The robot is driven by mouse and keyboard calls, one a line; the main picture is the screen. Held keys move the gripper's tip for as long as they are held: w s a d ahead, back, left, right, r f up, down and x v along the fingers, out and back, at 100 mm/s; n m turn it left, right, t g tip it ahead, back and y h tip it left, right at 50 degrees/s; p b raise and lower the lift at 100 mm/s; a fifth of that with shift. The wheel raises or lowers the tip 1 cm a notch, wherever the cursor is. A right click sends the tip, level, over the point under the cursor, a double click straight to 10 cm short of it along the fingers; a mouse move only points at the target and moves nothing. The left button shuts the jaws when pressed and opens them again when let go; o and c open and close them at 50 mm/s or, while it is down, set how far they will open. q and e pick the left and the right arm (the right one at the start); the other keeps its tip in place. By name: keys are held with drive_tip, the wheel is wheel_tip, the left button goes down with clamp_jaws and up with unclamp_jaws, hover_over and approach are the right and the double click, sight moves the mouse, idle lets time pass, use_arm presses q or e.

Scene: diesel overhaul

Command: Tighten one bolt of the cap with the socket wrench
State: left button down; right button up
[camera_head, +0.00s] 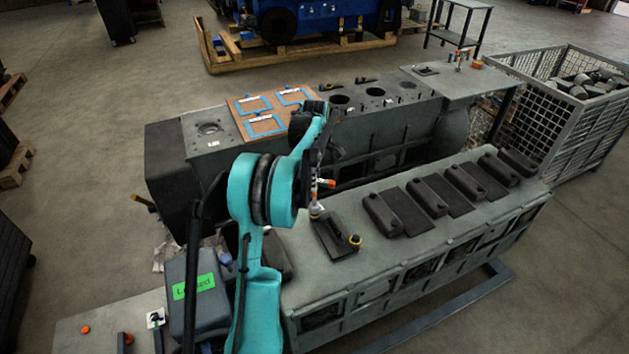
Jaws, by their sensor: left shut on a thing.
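My teal left arm reaches up from the bottom and bends over the engine block. My left gripper (318,168) is dark, points down and is shut on the socket wrench (315,202), a slim upright tool with an orange part beside it. The wrench's lower end is at the left edge of the dark cap (333,238), over or on a bolt there; contact is too small to tell. A second bolt (355,240) with a yellow ring shows at the cap's right edge. My right gripper is not in view.
Several dark covers (465,182) line the near block (400,255) to the right. The far block (400,120) carries a brown board (262,118) with blue frames. A wire crate (575,150) stands right. A box labelled in green (195,290) sits at lower left.

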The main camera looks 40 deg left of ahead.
use_arm(q)
drive_tip(key=n, duration=0.8)
